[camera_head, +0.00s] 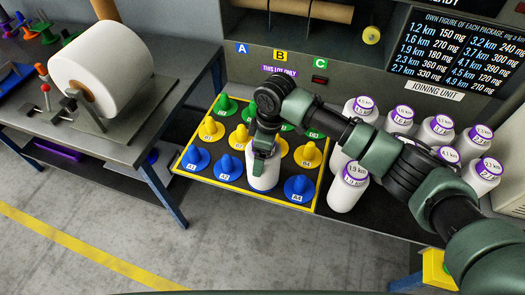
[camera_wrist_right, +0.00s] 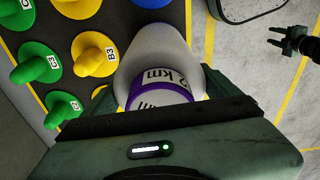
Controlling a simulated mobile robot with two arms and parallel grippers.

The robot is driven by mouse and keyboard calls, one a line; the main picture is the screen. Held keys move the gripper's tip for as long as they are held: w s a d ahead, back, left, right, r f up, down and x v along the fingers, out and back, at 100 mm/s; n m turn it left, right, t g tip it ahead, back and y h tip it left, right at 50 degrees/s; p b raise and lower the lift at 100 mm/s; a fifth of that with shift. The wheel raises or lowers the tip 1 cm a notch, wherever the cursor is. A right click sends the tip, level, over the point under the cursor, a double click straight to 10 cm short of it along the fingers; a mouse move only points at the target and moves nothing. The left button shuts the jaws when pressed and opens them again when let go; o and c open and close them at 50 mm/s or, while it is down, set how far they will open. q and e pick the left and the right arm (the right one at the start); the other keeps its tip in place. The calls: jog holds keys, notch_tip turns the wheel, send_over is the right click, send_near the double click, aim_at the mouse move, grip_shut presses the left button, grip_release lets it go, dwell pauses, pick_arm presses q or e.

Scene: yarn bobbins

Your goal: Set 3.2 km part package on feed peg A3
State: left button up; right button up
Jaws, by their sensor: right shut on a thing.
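The held package (camera_head: 263,175) is white, with a purple-rimmed label ending in "2 km" in the wrist view (camera_wrist_right: 160,85); its leading digit is hidden. My right gripper (camera_head: 264,150) is shut on its top and holds it upright in the blue row, between pegs A2 (camera_head: 230,167) and A4 (camera_head: 299,188). Peg A3 is hidden behind or under the package; I cannot tell whether the package is seated on it. In the wrist view, peg B3 (camera_wrist_right: 95,53) stands just left of it. My left gripper (camera_wrist_right: 290,42) is small and dark at the upper right there.
Yellow and green pegs fill the board (camera_head: 318,205) behind the blue row. Several white packages (camera_head: 348,185) stand right of the board, under my right arm. A large white roll (camera_head: 100,75) sits on the left bench. Peg A1 (camera_head: 191,160) is bare.

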jog(key=shift+f, duration=0.2)
dwell(0.5)
jog(key=o, duration=1.6)
jog(key=r, duration=0.2)
jog(key=r+b, duration=0.1)
jog(key=r, duration=0.2)
jog(key=d+r+b, duration=0.1)
jog(key=r, duration=0.1)
jog(key=shift+s+r, duration=0.1)
jog(key=shift+r, duration=0.25)
jog(key=shift+s+d+r+p, duration=0.1)
jog(key=shift+d+r+p, duration=0.05)
jog(key=shift+r+p, duration=1.45)
jog(key=shift+d+r+p, duration=0.15)
jog(key=shift+r+p, duration=1.25)
jog(key=shift+p, duration=0.4)
jog(key=shift+f, duration=0.1)
